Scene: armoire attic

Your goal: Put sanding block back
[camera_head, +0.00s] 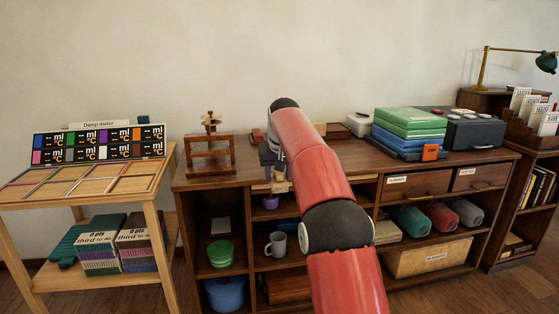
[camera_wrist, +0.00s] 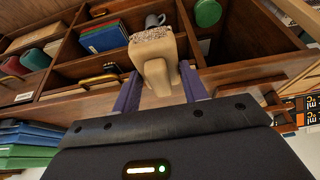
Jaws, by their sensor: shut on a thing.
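The sanding block (camera_wrist: 152,50) is a cream block with a handle and a speckled grey face. My gripper (camera_wrist: 160,88) is shut on its handle, with a purple finger on each side. In the head view my gripper (camera_head: 272,160) is at the front edge of the wooden cabinet top (camera_head: 350,180). The block (camera_head: 279,186) shows there as a small tan piece below the gripper, in front of the upper shelf openings. My arm hides part of the cabinet's middle.
A wooden stand (camera_head: 210,157) is left of my gripper on the cabinet top. Green and blue boxes (camera_head: 408,130) and a dark case (camera_head: 474,131) stand at right. A tilted-panel table (camera_head: 95,185) stands left.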

